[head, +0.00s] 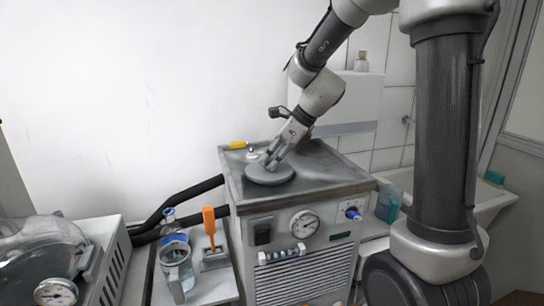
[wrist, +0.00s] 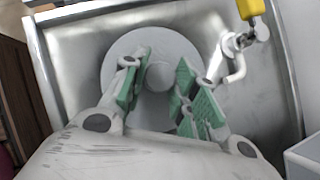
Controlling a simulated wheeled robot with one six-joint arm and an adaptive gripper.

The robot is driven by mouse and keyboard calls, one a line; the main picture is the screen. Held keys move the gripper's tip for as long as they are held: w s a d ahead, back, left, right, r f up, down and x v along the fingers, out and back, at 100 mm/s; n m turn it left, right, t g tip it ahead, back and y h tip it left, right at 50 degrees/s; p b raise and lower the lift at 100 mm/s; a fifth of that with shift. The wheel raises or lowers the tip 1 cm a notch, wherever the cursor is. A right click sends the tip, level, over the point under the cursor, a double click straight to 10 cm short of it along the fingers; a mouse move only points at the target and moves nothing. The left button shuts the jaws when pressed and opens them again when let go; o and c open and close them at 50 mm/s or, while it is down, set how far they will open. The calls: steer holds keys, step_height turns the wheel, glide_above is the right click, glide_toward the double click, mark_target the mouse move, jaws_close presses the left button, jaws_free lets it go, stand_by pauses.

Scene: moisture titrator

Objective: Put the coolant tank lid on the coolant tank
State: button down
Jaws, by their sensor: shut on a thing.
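The coolant tank (head: 335,172) is a grey metal box with a flat top, a gauge and a vented front. The coolant tank lid (head: 262,178) is a round grey disc at the left front of that top. In the wrist view the lid (wrist: 122,53) shows a round central knob (wrist: 160,75). My gripper (head: 270,165) reaches down from the upper right and is shut on the lid, its green-padded fingers (wrist: 161,92) on either side of the knob. The tank opening is not visible. I cannot tell whether the lid rests on the top or hangs just above it.
A yellow-handled valve (head: 238,145) stands at the back left of the tank top, close to the lid. Black hoses (head: 190,192) run off the left side. A glass jug (head: 177,268) and an orange-handled tool (head: 209,222) stand at left. The top's right side is clear.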

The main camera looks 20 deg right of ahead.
steer(key=c, duration=1)
jaws_free()
steer(key=shift+c, duration=0.2)
steer(key=v, duration=0.8)
stand_by(0.7)
steer(key=shift+d, duration=0.1)
